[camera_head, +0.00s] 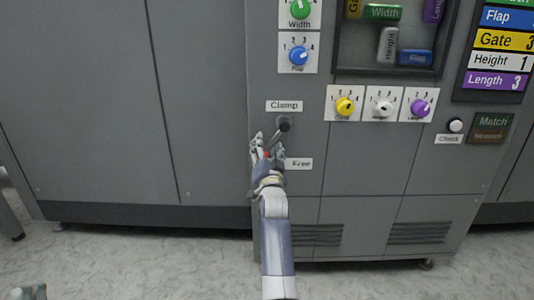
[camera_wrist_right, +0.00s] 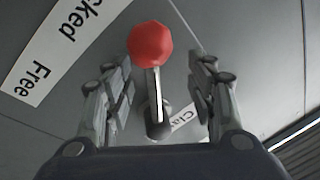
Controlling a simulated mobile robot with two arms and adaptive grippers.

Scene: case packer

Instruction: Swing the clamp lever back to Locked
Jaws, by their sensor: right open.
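The clamp lever (camera_head: 283,125) is on the grey cabinet front, under the Clamp label (camera_head: 285,105). Its dark arm slants down and left from the pivot to a red knob, mostly hidden by my right gripper (camera_head: 267,147) in the head view. The Free label (camera_head: 299,163) is just right of the gripper. In the wrist view the red knob (camera_wrist_right: 150,44) and lever arm (camera_wrist_right: 154,98) show between the spread fingers of my open right gripper (camera_wrist_right: 162,80), with no visible contact. A partly cut-off "…cked" and Free label strip (camera_wrist_right: 60,45) is at upper left. A small part of my left gripper (camera_head: 28,292) shows at bottom left.
Yellow, white and purple dials (camera_head: 381,105) sit right of the lever, and green and blue dials (camera_head: 299,54) above it. A Check button (camera_head: 456,125) is farther right. The plain cabinet panel (camera_head: 90,110) to the left is clear.

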